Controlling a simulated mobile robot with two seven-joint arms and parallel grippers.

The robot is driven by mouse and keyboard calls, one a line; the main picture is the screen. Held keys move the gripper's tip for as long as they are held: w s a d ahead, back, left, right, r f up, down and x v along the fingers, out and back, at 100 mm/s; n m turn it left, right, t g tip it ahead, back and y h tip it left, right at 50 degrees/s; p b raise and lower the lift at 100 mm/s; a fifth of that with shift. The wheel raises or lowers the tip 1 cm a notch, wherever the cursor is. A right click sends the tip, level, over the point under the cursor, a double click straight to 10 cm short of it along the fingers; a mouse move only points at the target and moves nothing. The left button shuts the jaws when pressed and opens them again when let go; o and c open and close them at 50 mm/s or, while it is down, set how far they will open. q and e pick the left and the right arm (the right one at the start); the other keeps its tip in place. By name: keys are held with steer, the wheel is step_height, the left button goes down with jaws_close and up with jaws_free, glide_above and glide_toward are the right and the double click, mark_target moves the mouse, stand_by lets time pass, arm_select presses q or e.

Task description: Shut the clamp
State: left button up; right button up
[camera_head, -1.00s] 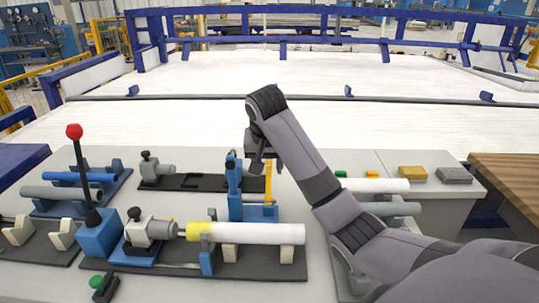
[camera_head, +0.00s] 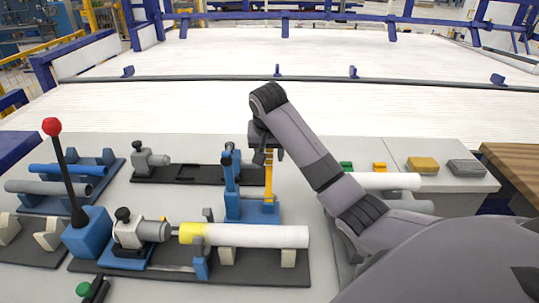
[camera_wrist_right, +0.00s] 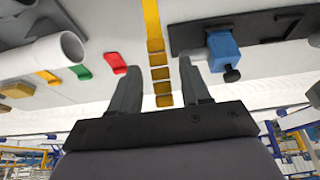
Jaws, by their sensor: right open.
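The clamp is most likely the blue fixture (camera_head: 235,208) in the middle of the bench, with a blue upright and a yellow lever (camera_head: 268,180) standing upright beside it. My right gripper (camera_head: 266,157) is over the top of the yellow lever and points down. In the right wrist view my right gripper (camera_wrist_right: 160,88) is open, and the ridged end of the yellow lever (camera_wrist_right: 157,73) shows between its two fingers; contact cannot be told. My left gripper is not in view.
A white pipe (camera_head: 265,235) with a yellow end lies in supports in front. A red-knobbed lever (camera_head: 52,127) rises at the left. A grey vise (camera_head: 148,158) sits on a black plate behind. Yellow (camera_head: 422,164) and grey (camera_head: 466,168) blocks lie at the right.

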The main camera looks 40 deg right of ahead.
mark_target(269, 162)
steer(key=shift+x, duration=0.9)
jaws_close()
steer(key=shift+s+a+r+t+h, duration=0.35)
steer(key=shift+s+a+t+h, duration=0.2)
steer(key=shift+t, duration=0.1)
steer(key=shift+s+a+r+t+h, duration=0.4)
steer(key=shift+s+t+h, duration=0.15)
steer(key=shift+t, duration=0.1)
steer(key=shift+s+a+r+t+h+b, duration=0.15)
steer(key=shift+s+a+t+h+b, duration=0.05)
steer(key=shift+s+a+t+h, duration=0.45)
steer(key=shift+s+a+r+t+h+b, duration=0.2)
steer(key=shift+s+a+t+h, duration=0.3)
steer(key=shift+s+t, duration=0.2)
steer(key=shift+d, duration=0.1)
